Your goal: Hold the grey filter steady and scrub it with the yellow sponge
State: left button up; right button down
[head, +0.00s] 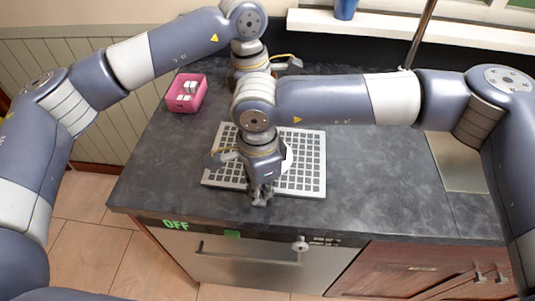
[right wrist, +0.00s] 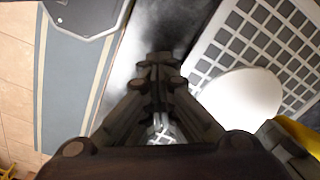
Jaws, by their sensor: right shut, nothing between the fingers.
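The grey filter (head: 313,180) is a pale flat plate with a grid of dark square openings, lying on the dark counter; part of it shows in the right wrist view (right wrist: 205,45). A white round thing (right wrist: 240,100) lies on it, mostly hidden by my right arm in the head view. My right gripper (head: 262,198) is shut and empty, pointing down at the filter's front edge; its closed fingers (right wrist: 160,62) show in the right wrist view. A yellow patch (right wrist: 302,134) at that view's right edge may be the sponge; I cannot tell.
A pink box (head: 187,92) with white blocks stands at the counter's back left. A metal drawer front (head: 246,266), with "OFF" above it, is below the counter edge. The counter (head: 380,190) right of the filter is clear.

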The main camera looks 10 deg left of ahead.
jog(key=shift+d+f, duration=0.1)
jog(key=shift+f, duration=0.05)
pick_arm(q)
jog(key=shift+w+r, duration=0.1)
jog(key=shift+w, duration=0.05)
pick_arm(e)
jog(key=shift+w+r, duration=0.15)
jog(key=shift+r, duration=0.65)
pick_arm(q)
jog(key=shift+r+p, duration=0.35)
jog(key=shift+p, duration=0.2)
pick_arm(e)
jog(key=shift+r, duration=1.45)
pick_arm(q)
jog(key=shift+r, duration=0.1)
pick_arm(e)
jog(key=shift+r, duration=0.8)
notch_tip(320, 180, up, 12)
